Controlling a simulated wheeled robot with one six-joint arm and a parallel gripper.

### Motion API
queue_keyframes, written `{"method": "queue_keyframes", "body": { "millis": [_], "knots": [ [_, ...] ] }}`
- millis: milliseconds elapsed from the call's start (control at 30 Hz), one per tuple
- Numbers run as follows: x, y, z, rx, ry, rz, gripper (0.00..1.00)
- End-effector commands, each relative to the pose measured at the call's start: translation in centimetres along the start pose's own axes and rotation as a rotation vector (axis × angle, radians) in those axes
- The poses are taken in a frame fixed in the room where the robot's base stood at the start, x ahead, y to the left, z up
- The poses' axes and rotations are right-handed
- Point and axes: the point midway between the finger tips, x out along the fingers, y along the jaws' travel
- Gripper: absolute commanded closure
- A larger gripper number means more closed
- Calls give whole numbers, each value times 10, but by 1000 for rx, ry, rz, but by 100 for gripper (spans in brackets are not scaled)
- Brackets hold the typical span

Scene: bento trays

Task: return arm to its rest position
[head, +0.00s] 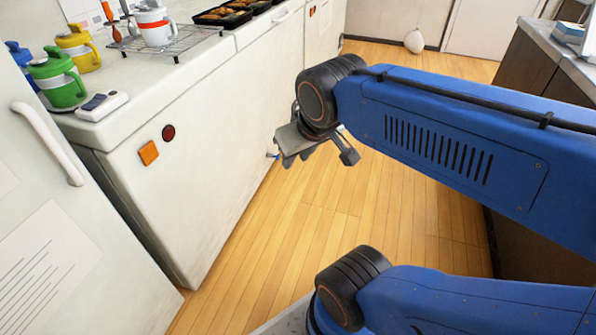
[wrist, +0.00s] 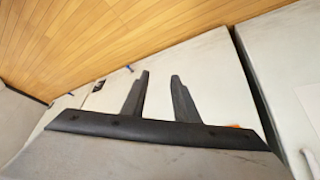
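My gripper (head: 320,158) hangs from my blue arm near the middle of the head view, in front of the white counter's side and above the wooden floor. In the wrist view my gripper (wrist: 160,76) shows two dark fingers standing apart with nothing between them. The gripper is empty and touches nothing that I can see. The arm is bent, with its blue links reaching in from the right of the head view.
A white fridge door (head: 60,215) stands at far left.

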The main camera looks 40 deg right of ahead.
Motion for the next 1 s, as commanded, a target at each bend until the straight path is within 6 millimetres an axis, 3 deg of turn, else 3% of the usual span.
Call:
{"method": "queue_keyframes", "body": {
  "millis": [100, 200, 1000],
  "knots": [
    [0, -15, 31, -24, -66, -56, 73],
    [0, -20, 41, -32, -89, -75, 73],
    [0, -20, 41, -32, -89, -75, 73]
  ]
}}
